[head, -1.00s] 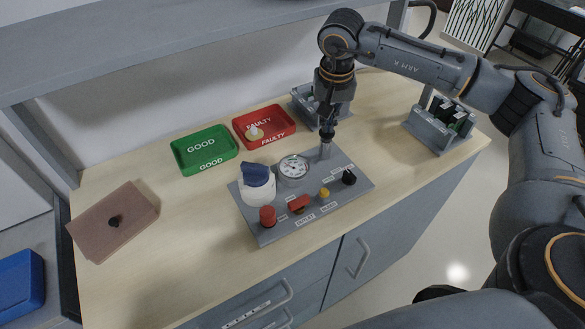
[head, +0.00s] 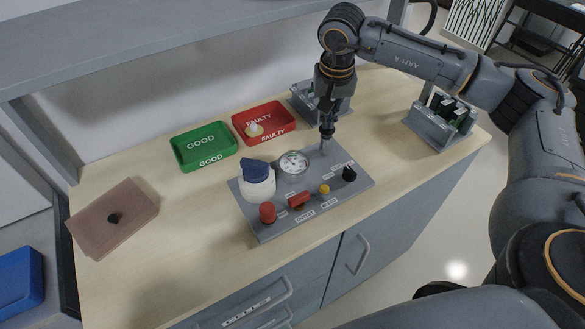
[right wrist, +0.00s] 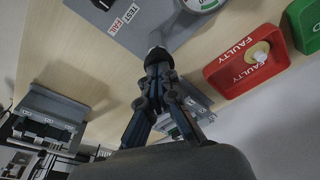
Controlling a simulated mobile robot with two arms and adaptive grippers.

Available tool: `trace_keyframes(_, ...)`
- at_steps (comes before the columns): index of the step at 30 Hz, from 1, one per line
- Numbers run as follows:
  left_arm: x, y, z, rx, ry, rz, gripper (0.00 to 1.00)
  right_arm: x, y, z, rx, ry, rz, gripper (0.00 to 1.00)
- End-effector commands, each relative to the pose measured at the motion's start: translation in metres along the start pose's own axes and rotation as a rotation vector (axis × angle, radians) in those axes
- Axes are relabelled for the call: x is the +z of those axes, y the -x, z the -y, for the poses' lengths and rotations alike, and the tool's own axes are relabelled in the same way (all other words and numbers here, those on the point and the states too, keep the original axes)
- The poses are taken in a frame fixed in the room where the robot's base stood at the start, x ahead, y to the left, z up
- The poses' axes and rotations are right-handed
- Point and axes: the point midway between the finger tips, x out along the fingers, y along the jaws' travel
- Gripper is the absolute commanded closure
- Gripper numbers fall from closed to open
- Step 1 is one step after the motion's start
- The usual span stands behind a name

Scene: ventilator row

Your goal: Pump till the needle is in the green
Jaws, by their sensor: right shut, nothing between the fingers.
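The grey test panel (head: 345,180) lies on the wooden bench. Its round white gauge (head: 294,163) shows at the panel's back; the needle is too small to read in the head view. In the right wrist view the gauge (right wrist: 203,4) is cut off by the top edge. A grey pump cylinder (head: 325,149) stands at the panel's back right, with a dark knob on top (right wrist: 157,55). My right gripper (head: 327,132) points down over the pump, shut and empty, its fingertips at the knob; I cannot tell whether they press it. My left gripper is out of view.
The panel also carries a white device with a blue top (head: 257,178), a red knob (head: 267,212), a red lever (head: 298,200), a yellow button (head: 324,188) and a black knob (head: 349,173). Green (head: 203,150) and red (head: 263,124) trays lie behind. Grey racks (head: 440,130) stand right.

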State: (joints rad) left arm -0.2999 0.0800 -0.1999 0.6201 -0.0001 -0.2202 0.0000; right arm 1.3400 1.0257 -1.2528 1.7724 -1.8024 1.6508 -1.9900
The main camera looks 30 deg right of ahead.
Motion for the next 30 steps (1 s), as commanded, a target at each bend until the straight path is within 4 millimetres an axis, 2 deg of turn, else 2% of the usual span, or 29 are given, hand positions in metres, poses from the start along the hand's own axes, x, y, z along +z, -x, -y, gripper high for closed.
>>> trace_keyframes(6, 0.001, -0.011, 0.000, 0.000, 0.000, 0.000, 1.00, 0.003, -0.014, 0.000, 0.001, 0.001, 0.003, 1.00)
trace_keyframes(22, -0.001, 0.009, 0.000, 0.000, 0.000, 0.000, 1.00, -0.002, 0.015, 0.000, 0.001, 0.001, 0.002, 1.00)
trace_keyframes(30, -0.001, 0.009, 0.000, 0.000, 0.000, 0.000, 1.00, -0.002, 0.017, 0.000, 0.001, 0.001, 0.001, 1.00)
